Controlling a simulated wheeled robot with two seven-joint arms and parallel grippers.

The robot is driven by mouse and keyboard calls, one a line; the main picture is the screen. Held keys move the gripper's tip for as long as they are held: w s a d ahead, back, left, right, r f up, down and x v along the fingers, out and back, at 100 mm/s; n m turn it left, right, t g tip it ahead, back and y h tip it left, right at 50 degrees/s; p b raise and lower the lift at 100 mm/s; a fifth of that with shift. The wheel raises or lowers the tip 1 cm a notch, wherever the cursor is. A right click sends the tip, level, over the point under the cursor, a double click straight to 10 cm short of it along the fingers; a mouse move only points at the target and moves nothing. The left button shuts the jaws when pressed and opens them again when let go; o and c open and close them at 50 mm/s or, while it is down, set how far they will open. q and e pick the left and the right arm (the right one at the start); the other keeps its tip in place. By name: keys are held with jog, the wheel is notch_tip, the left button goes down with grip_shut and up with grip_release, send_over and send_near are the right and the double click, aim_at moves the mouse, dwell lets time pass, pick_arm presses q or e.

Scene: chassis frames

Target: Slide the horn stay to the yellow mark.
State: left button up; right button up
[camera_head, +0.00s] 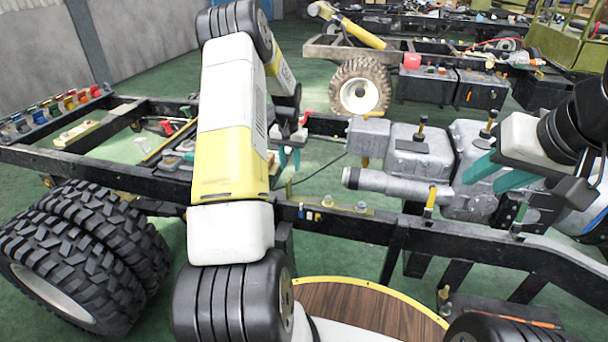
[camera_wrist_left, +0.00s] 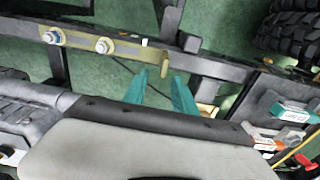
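A slim yellowish plate with two bolts, which looks like the horn stay (camera_head: 345,211), lies along the near black chassis rail. The left wrist view shows it (camera_wrist_left: 125,47) with a bent tab at one end, near my fingertips. I cannot make out a yellow mark with certainty. My left gripper (camera_head: 290,165) is open and empty, its teal fingers pointing down beyond the near rail; it also shows in the left wrist view (camera_wrist_left: 158,78), fingertips apart with nothing between them. My right gripper (camera_head: 485,178) is open at the right, over the grey machinery, with its teal fingers apart.
The near chassis rail (camera_head: 450,232) runs across the front. A grey gearbox (camera_head: 420,155) sits between the rails, right of centre. Large black tyres (camera_head: 85,255) stand at the left. Colourful small bins (camera_head: 60,105) and loose parts lie at the far left.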

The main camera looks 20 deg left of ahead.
aim_at(289, 188)
pick_arm(q)
jog(key=f, duration=0.8)
jog(key=a+f, duration=0.1)
jog(key=f, duration=0.3)
jog(key=shift+w, duration=0.2)
grip_shut()
dwell(1.0)
